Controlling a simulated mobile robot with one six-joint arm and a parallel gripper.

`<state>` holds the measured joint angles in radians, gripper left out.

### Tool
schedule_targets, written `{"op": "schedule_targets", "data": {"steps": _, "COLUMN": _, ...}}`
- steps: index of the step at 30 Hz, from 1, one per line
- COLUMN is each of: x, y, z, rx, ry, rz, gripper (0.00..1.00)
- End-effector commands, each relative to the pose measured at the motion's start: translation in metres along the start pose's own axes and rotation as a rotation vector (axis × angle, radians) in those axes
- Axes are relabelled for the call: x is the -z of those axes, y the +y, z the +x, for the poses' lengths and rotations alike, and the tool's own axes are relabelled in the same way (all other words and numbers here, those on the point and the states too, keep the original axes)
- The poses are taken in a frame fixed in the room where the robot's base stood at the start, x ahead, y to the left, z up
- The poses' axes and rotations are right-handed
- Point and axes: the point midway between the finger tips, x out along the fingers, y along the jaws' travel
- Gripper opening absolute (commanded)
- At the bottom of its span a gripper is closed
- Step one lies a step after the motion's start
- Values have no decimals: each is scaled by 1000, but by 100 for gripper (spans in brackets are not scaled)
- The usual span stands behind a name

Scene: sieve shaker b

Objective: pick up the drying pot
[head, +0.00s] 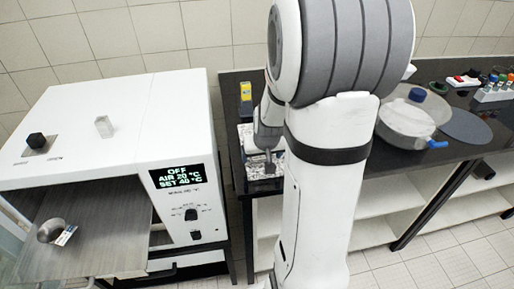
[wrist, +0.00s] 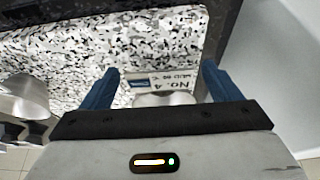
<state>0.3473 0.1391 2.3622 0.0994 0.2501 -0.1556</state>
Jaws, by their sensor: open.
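A small metal pot (head: 52,230) with a paper tag sits on the grey shelf at the oven's open front in the head view. In the wrist view, another silver rounded piece, seemingly a metal pot (wrist: 165,98), shows between the fingers, mostly hidden by my gripper's body. My gripper (wrist: 160,85) is open, with one blue finger on each side of this pot. I cannot tell whether the fingers touch it. In the head view my gripper (head: 268,166) is low over the speckled slab at the dark bench's left end.
The speckled slab (wrist: 60,60) fills much of the wrist view; a metal vessel (wrist: 22,97) is at its left. The white oven (head: 110,120) stands left, its display reading "OFF".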

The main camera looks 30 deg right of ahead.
Motion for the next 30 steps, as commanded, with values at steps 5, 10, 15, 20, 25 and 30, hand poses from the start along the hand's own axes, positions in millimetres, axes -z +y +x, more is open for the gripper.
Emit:
{"op": "schedule_targets", "data": {"steps": 5, "x": 0, "y": 0, "z": 5, "rx": 0, "ry": 0, "rz": -1, "gripper": 84}}
{"op": "schedule_targets", "data": {"steps": 10, "x": 0, "y": -1, "z": 5, "rx": 0, "ry": 1, "rz": -1, "gripper": 81}}
{"op": "schedule_targets", "data": {"steps": 15, "x": 0, "y": -1, "z": 4, "rx": 1, "ry": 1, "rz": -2, "gripper": 67}}
{"op": "schedule_targets", "data": {"steps": 20, "x": 0, "y": -1, "z": 4, "rx": 1, "ry": 1, "rz": -2, "gripper": 54}}
{"op": "schedule_targets", "data": {"steps": 25, "x": 0, "y": -1, "z": 4, "rx": 1, "ry": 1, "rz": -2, "gripper": 40}}
{"op": "schedule_targets", "data": {"steps": 30, "x": 0, "y": -1, "z": 4, "rx": 1, "ry": 1, "rz": -2, "gripper": 34}}
